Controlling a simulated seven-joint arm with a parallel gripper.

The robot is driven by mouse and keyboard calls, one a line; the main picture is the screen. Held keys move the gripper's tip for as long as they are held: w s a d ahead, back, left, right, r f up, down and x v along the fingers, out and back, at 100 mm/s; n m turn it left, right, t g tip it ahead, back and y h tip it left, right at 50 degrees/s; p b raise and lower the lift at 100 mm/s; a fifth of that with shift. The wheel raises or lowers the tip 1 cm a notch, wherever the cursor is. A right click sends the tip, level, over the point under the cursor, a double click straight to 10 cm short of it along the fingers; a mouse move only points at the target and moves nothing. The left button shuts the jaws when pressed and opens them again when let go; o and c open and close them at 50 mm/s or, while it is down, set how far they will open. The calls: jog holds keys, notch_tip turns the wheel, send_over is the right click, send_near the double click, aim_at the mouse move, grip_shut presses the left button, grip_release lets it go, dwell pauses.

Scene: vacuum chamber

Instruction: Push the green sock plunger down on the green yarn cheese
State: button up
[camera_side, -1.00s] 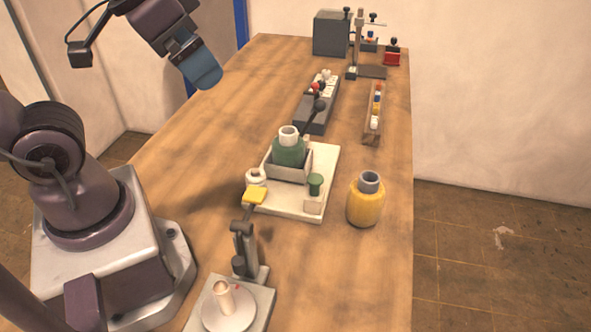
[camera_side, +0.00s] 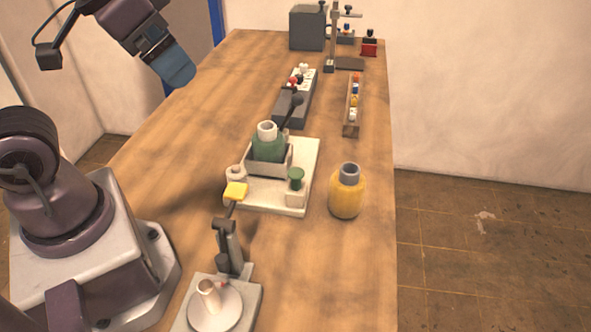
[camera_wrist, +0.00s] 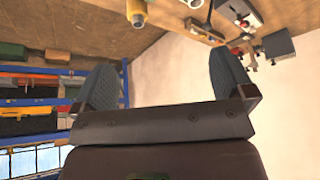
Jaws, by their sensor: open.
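The green yarn cheese (camera_side: 267,147), with a white tube end on top, sits upright in an open grey box (camera_side: 277,168) on a white base plate (camera_side: 262,199). The green sock plunger (camera_side: 296,178) is a small green knob standing on a pale block at the plate's right side, apart from the cheese. My gripper (camera_side: 178,72) hangs high at the upper left, well away from both. In the wrist view its two blue-grey fingers (camera_wrist: 163,68) are wide apart with nothing between them. I cannot make out the green cheese or plunger in the wrist view.
A yellow yarn cheese (camera_side: 346,195) stands right of the plate. Behind are a grey lever block (camera_side: 292,107), a wooden rack (camera_side: 353,108) and a grey box (camera_side: 307,27).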

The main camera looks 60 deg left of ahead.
jog(key=shift+f, duration=0.1)
jog(key=c, duration=0.5)
jog(key=shift+w+f, duration=0.15)
jog(key=shift+f, duration=0.2)
jog(key=c, duration=0.4)
jog(key=w+f+g, duration=0.2)
jog(key=shift+w+d+f+g, duration=0.15)
jog(key=shift+w+f+g, duration=0.15)
jog(key=shift+w+f, duration=0.1)
grip_shut()
jog(key=w+f+n+g, duration=0.1)
jog(key=w+f+n, duration=0.2)
jog(key=w+f, duration=0.1)
jog(key=w+d+f+n+g, duration=0.1)
jog(key=w+f+n, duration=0.2)
jog(key=w+f, duration=0.2)
jog(key=w+f+n+g+h, duration=0.1)
jog(key=w+f+n, duration=0.2)
jog(key=w, duration=0.4)
jog(key=shift+d+f+n+g, duration=0.15)
jog(key=shift+d+f+g, duration=0.05)
jog(key=shift+f, duration=0.25)
jog(key=shift+d+f+n+g, duration=0.15)
jog(key=shift+f+g, duration=0.05)
jog(key=shift+f, duration=0.2)
jog(key=shift+n, duration=0.4)
jog(key=shift+s, duration=0.1)
